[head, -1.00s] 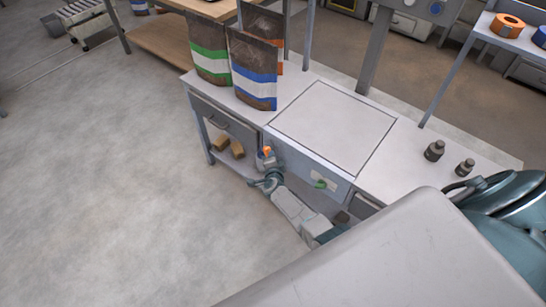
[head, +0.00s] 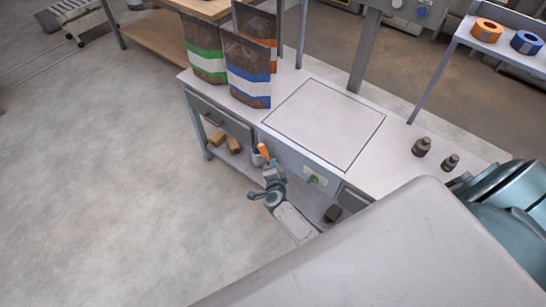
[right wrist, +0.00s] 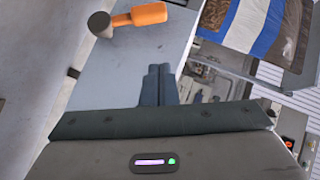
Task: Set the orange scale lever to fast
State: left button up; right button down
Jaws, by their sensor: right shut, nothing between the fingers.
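The orange scale lever (head: 263,152) sticks out from a grey round hub (head: 257,160) on the front of the bench, below the white scale plate (head: 325,118). In the right wrist view the lever (right wrist: 140,15) shows at the top, with its hub (right wrist: 101,24) to its left. My right gripper (head: 269,168) is just below and to the right of the lever in the head view. Its fingers (right wrist: 158,72) are shut and empty, apart from the lever in the right wrist view. Any fast or slow marking cannot be read. My left gripper is not in view.
Several pellet bags (head: 247,68) stand on the bench's left end. Two dark weights (head: 422,147) stand at right. Brown blocks (head: 218,140) lie on the lower shelf. The floor at left is clear.

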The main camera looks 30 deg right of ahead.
jog(key=shift+v, duration=1.15)
jog(key=shift+d+r, duration=0.1)
